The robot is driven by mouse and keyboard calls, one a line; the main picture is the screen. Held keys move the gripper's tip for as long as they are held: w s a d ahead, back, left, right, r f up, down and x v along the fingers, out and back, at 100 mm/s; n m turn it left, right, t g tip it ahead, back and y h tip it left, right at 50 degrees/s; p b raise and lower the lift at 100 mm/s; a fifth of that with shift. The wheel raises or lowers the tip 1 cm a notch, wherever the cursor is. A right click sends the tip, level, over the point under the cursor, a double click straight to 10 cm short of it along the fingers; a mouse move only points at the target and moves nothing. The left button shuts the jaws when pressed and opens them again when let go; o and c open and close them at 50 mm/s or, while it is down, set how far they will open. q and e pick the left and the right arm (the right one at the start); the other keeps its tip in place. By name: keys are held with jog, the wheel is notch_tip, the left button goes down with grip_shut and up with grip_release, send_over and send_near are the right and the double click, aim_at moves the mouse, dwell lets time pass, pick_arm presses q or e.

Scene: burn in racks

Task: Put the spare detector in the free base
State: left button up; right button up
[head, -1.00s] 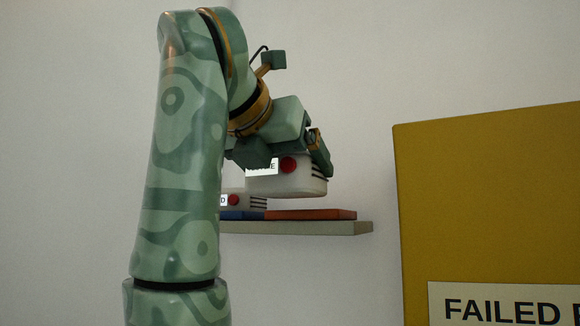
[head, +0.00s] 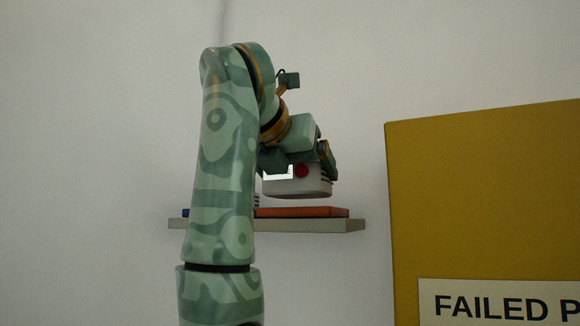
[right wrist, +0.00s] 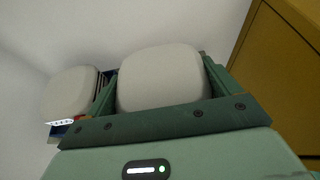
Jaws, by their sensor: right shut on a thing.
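A white detector (head: 297,188) with a red button, dark slots and a partly hidden white label is in my right gripper (head: 300,166). It appears just above the orange pad (head: 310,212) on the wall shelf, with a narrow gap below. The right wrist view shows its pale rounded top (right wrist: 160,78) between the fingers. A second white detector (right wrist: 72,95) stands to the left in that view; in the head view my arm hides nearly all of it. I cannot make out a free base. My left gripper is not in view.
The pale shelf (head: 350,226) also carries a blue pad (head: 186,213), mostly behind my arm. A tall yellow box (head: 480,200) with a "FAILED P…" sign (head: 500,305) stands at the right. Plain wall shows between shelf and box.

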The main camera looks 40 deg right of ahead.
aim_at(304, 198)
jog(key=shift+w+d, duration=0.3)
jog(key=shift+d, duration=0.25)
jog(key=shift+w+d, duration=0.25)
jog(key=shift+d, duration=0.3)
jog(key=shift+w+d+f, duration=0.1)
jog(key=shift+d+f, duration=0.1)
jog(key=shift+f, duration=0.05)
jog(key=shift+f+b, duration=1.05)
jog(key=shift+b, duration=0.05)
jog(key=o, duration=0.8)
jog(key=shift+a, duration=0.1)
